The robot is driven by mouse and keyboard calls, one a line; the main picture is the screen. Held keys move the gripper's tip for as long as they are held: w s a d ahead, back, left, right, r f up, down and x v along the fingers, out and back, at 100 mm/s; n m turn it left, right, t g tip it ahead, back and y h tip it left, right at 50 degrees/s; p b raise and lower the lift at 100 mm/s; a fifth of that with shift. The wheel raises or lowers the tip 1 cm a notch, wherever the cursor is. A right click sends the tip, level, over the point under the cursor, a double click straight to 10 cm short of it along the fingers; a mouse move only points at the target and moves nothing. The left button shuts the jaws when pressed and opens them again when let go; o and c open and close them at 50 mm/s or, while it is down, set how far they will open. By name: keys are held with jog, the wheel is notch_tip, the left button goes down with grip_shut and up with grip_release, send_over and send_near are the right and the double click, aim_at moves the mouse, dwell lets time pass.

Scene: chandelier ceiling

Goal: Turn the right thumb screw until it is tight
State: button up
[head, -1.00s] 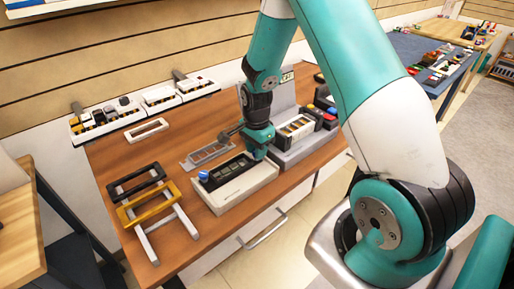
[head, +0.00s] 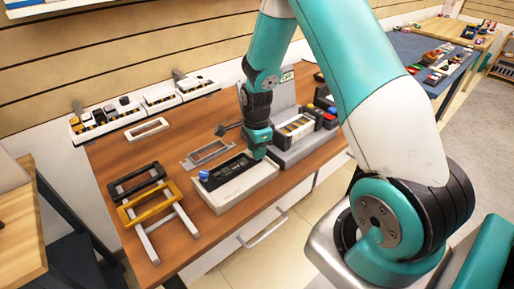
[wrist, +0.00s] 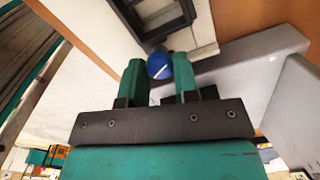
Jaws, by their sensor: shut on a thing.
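The right thumb screw (wrist: 160,66) is a blue round knob with a white line across it, seen in the wrist view. My gripper (wrist: 159,75) has its two green fingers shut on it from either side. In the head view my gripper (head: 257,153) points down at the right end of the pale fixture (head: 250,187) and hides this screw. Another blue thumb screw (head: 203,175) sits at the fixture's left end. A dark frame (wrist: 160,18) lies on the fixture beside the held screw.
A grey flat frame (head: 208,152) lies behind the fixture. A grey machine (head: 296,148) stands close on the right. Black and yellow frames (head: 140,205) rest on rails at the left. White bins (head: 105,117) line the wall. Bare wood lies left of the fixture.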

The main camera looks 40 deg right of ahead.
jog(key=o, duration=0.9)
notch_tip(320, 180, up, 18)
jog(key=shift+f+b, duration=0.25)
jog(key=shift+b, duration=0.2)
jog(key=s+a+r+n+y, duration=0.1)
jog(key=s+a+r+n, duration=0.1)
jog(key=s+a+n, duration=0.5)
jog(key=s+a+r+n+y, duration=0.1)
jog(key=s+a+r+n, duration=0.1)
jog(key=s+a+n, duration=0.6)
jog(key=s+a+r+n+y, duration=0.2)
jog(key=s+a+n, duration=0.5)
jog(key=n, duration=0.5)
jog(key=shift+s+a+r+n, duration=0.15)
jog(key=shift+r+n, duration=0.15)
jog(key=shift+n, duration=0.1)
